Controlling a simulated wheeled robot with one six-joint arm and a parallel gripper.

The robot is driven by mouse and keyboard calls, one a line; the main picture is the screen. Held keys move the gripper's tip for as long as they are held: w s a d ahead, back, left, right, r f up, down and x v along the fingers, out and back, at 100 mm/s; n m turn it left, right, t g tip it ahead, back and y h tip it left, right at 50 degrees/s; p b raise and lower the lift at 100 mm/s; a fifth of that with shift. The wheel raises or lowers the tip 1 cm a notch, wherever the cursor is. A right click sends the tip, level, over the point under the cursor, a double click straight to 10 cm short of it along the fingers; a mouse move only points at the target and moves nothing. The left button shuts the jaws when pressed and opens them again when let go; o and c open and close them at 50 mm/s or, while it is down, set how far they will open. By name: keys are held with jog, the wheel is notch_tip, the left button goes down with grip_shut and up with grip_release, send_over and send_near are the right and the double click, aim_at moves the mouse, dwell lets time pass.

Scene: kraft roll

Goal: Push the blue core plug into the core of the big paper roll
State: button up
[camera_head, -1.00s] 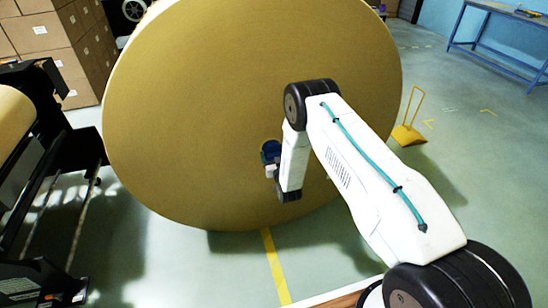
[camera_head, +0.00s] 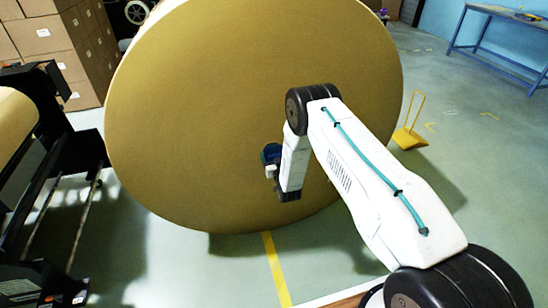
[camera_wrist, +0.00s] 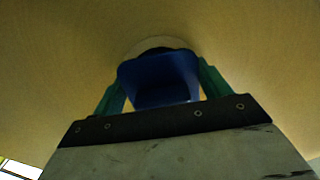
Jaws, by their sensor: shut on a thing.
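The big paper roll (camera_head: 200,130) stands on its curved side with its flat tan end facing me. My gripper (camera_wrist: 161,88) is shut on the blue core plug (camera_wrist: 158,75), with a green finger on each side of it. In the wrist view the plug is in front of the roll's core (camera_wrist: 150,44), whose pale rim and dark opening show just above it. In the head view the blue plug (camera_head: 271,152) is close to the roll's end face, with part of it behind my gripper. I cannot tell whether the plug's front has entered the core.
A black machine (camera_head: 60,190) with another paper roll stands at the left. Stacked cardboard boxes (camera_head: 45,40) are behind it. A yellow wedge with a handle (camera_head: 409,137) is on the floor to the right, and a blue table (camera_head: 500,30) stands at the back right.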

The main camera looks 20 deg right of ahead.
jog(key=shift+w+r, duration=0.2)
jog(key=shift+w, duration=0.1)
